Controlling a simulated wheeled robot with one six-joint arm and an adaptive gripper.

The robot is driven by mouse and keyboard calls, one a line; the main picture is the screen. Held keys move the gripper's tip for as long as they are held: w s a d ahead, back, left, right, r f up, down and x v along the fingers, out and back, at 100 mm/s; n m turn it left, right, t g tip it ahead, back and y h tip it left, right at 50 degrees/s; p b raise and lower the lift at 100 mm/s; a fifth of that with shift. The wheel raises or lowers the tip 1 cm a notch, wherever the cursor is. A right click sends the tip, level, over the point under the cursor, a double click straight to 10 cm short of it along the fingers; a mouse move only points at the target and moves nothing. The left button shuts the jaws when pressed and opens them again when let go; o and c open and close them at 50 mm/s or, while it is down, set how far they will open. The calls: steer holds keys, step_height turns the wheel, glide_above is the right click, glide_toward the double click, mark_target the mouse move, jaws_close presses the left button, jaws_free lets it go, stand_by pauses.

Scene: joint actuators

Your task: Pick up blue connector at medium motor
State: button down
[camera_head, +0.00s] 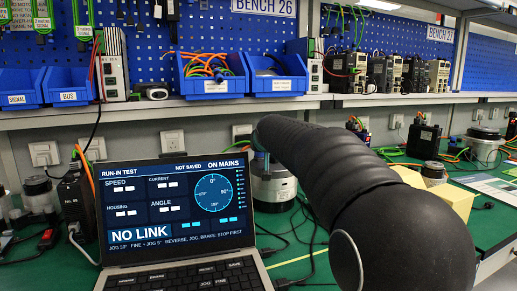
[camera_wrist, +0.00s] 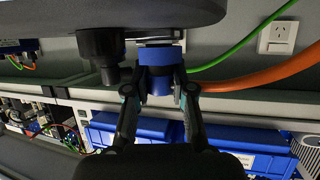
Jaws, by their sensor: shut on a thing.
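The blue connector (camera_wrist: 160,57) is in the upper middle of the wrist view, against the underside of a dark rounded body at the top edge. My gripper (camera_wrist: 160,82) has one finger on each side of the connector and is shut on it. A black connector (camera_wrist: 100,50) stands close to its left, apart from the fingers. In the head view a silver and dark motor (camera_head: 273,187) stands on the bench behind the laptop, partly covered by my arm. My gripper is mostly hidden there, and I cannot make out the blue connector.
An open laptop (camera_head: 180,210) reading "NO LINK" stands left of my arm. Blue bins (camera_head: 212,85) line the shelf above. Orange (camera_wrist: 265,78) and green (camera_wrist: 235,48) cables run close to the right of my gripper. A yellow block (camera_head: 437,190) is at the right.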

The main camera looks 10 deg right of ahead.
steer(key=shift+f, duration=0.2)
steer(key=shift+r, duration=0.6)
step_height(320, 180, up, 3)
steer(key=shift+f+p, duration=0.1)
steer(key=shift+p, duration=0.2)
steer(key=s+d+r, duration=0.6)
steer(key=d+r, duration=0.1)
steer(key=d, duration=0.3)
steer(key=shift+s+r, duration=0.15)
steer(key=shift+a, duration=0.1)
